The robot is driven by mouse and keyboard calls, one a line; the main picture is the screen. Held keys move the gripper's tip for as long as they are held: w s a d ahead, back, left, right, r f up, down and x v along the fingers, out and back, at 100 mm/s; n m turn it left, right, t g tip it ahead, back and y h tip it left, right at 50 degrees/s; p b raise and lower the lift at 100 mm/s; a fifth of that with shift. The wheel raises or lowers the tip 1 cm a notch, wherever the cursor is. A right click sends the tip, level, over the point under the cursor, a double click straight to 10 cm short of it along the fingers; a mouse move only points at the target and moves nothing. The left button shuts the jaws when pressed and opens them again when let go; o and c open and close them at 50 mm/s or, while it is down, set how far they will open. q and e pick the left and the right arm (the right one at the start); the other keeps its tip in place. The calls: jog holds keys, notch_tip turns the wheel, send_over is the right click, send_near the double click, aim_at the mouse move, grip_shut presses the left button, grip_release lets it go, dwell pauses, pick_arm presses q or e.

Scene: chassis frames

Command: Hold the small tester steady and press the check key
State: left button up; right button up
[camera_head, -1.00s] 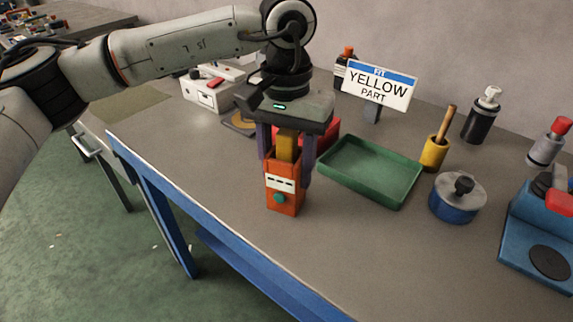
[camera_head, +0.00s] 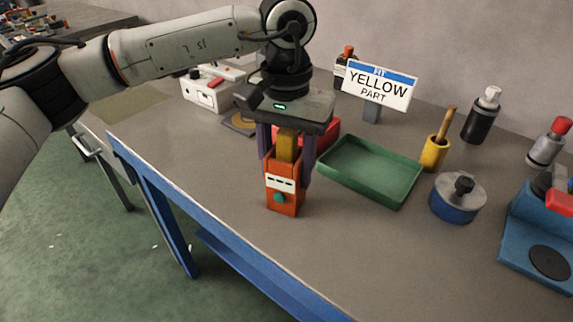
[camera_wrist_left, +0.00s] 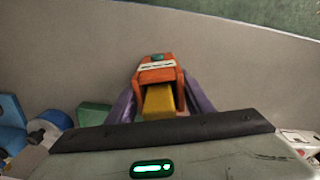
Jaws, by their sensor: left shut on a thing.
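The small tester (camera_head: 284,197) is an orange box with a white label strip and a round teal key (camera_head: 279,198) on its front. It stands upright on the grey table near its front edge. A yellow block (camera_head: 287,146) sits in its top, between orange side walls. My left gripper (camera_head: 285,172) points down over it, its purple fingers shut on the two sides of the tester. In the left wrist view the tester (camera_wrist_left: 157,73) and the yellow block (camera_wrist_left: 159,101) show between the fingers. My right gripper is not in view.
A green tray (camera_head: 370,171) is right of the tester, with a red object (camera_head: 327,132) behind the gripper. A sign (camera_head: 379,86) reads "YELLOW PART". A yellow pot (camera_head: 435,153), a blue round can (camera_head: 457,198) and a blue device (camera_head: 537,235) stand further right. The table's front is clear.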

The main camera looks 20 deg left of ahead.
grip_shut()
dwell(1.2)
